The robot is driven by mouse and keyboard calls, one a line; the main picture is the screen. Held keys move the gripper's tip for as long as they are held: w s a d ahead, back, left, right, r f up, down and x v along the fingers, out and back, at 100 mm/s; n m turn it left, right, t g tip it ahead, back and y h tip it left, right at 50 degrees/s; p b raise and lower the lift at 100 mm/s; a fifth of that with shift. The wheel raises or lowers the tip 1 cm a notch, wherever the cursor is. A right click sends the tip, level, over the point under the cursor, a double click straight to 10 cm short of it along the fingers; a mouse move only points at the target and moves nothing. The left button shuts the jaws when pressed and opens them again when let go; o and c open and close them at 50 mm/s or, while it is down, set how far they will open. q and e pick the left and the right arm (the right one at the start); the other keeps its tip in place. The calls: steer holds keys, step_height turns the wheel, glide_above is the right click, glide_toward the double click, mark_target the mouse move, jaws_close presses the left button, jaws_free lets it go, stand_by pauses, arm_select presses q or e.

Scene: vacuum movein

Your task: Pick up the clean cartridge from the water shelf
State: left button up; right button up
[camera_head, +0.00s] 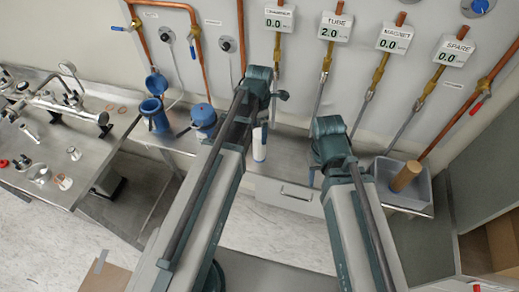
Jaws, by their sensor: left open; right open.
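A white upright cylinder (259,148), which looks like the clean cartridge, stands on the metal shelf (285,160) below the wall pipes. My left gripper (266,104) is above it, near its top; the arm hides part of this area. The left gripper is open, and I see no clear contact with the cylinder. My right gripper (318,165) is open over the shelf, right of the cylinder, with its fingers mostly hidden by its own wrist.
A brown cylinder (406,176) leans in a grey bin (422,192) at the right. Blue housings (156,118) and (204,121) stand left of the cylinder. Copper pipes and valves with labelled displays (336,27) line the wall. A metal bench (88,142) with fittings is at the left.

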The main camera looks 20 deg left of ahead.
mark_target(259, 146)
arm_select(q)
step_height(259, 146, down, 2)
steer(key=shift+f+b, duration=0.25)
steer(key=shift+b, duration=0.5)
steer(key=shift+r, duration=0.1)
jaws_close()
